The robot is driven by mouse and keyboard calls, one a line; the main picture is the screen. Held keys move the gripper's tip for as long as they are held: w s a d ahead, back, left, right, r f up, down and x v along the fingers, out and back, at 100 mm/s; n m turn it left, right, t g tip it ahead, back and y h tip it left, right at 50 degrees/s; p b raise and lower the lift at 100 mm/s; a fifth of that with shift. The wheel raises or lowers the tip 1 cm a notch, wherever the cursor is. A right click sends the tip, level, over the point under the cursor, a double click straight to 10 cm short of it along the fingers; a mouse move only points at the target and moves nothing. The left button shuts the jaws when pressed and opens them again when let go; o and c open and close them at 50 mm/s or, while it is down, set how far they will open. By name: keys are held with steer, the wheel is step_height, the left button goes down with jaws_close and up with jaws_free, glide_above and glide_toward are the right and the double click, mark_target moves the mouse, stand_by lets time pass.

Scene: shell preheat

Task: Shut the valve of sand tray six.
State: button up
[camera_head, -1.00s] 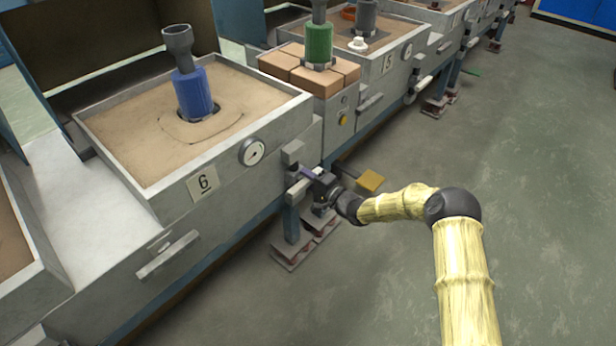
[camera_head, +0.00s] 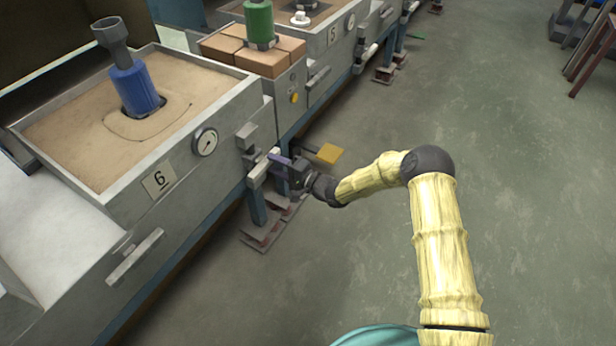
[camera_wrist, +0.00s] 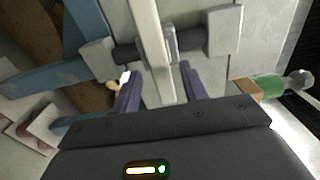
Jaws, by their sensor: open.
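Sand tray six is a grey metal box of sand with a "6" plate (camera_head: 158,179) and a round gauge (camera_head: 205,141) on its front. Its valve has a pale bar-shaped lever (camera_head: 259,173) at the tray's right end, low on the front. In the wrist view the lever (camera_wrist: 148,35) crosses a dark horizontal pipe. My gripper (camera_head: 275,163) is open at the lever. Its purple fingers (camera_wrist: 159,72) stand on either side of the bar, with gaps showing. The valve's body is partly hidden behind the lever.
A yellow pedal (camera_head: 328,153) sticks out beyond my gripper. A blue funnel-topped cylinder (camera_head: 136,90) stands in the sand. A green cylinder (camera_head: 259,22) stands on bricks. Tray five (camera_head: 333,36) lies farther along. The floor (camera_head: 520,170) at right is open.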

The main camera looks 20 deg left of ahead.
steer(key=s+d+p, duration=0.2)
steer(key=d, duration=1)
steer(key=shift+p, duration=0.3)
